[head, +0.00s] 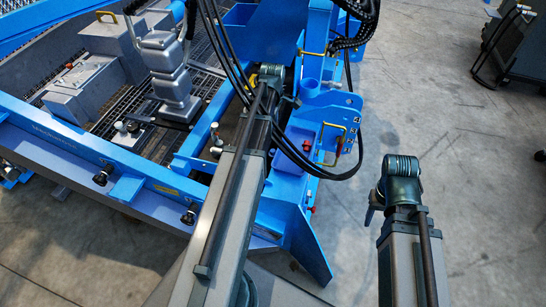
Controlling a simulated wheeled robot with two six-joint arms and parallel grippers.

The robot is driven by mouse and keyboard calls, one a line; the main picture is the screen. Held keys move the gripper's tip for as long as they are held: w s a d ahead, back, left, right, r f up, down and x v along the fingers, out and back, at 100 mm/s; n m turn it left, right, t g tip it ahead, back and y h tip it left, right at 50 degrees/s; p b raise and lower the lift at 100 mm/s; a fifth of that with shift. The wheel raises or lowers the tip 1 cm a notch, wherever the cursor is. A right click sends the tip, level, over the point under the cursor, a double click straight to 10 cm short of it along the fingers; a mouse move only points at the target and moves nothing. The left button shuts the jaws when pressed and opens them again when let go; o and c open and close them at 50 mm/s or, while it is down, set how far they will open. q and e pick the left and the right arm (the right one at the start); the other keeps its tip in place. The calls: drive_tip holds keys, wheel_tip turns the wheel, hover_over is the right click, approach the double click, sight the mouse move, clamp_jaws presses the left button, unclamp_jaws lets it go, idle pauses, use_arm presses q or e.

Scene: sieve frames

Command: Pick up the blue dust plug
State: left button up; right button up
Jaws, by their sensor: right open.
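I cannot make out a blue dust plug for certain among the many blue parts of the machine. My right arm comes up from the bottom right, and its dark ribbed end stands over bare floor. My right gripper (372,208) shows only as a small dark part at the left of that end; it is open, with nothing seen in it. My left arm reaches from the bottom centre up over the blue machine. Its ribbed end is near black hoses, and I cannot see its gripper fingers.
The blue machine frame (120,165) fills the left and centre, with a dark grating, grey boxes (80,90) and a grey lever boot (165,65). Black hoses (352,165) loop beside a blue bracket with yellow handles. A dark cabinet (525,45) stands top right. Grey floor (480,200) is free on the right.

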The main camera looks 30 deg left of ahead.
sight(273, 150)
use_arm(q)
drive_tip(key=shift+f+b, duration=4.3)
drive_tip(key=f+b, duration=0.5)
drive_tip(key=shift+w+f, duration=0.15)
drive_tip(key=shift+w, duration=0.1)
clamp_jaws()
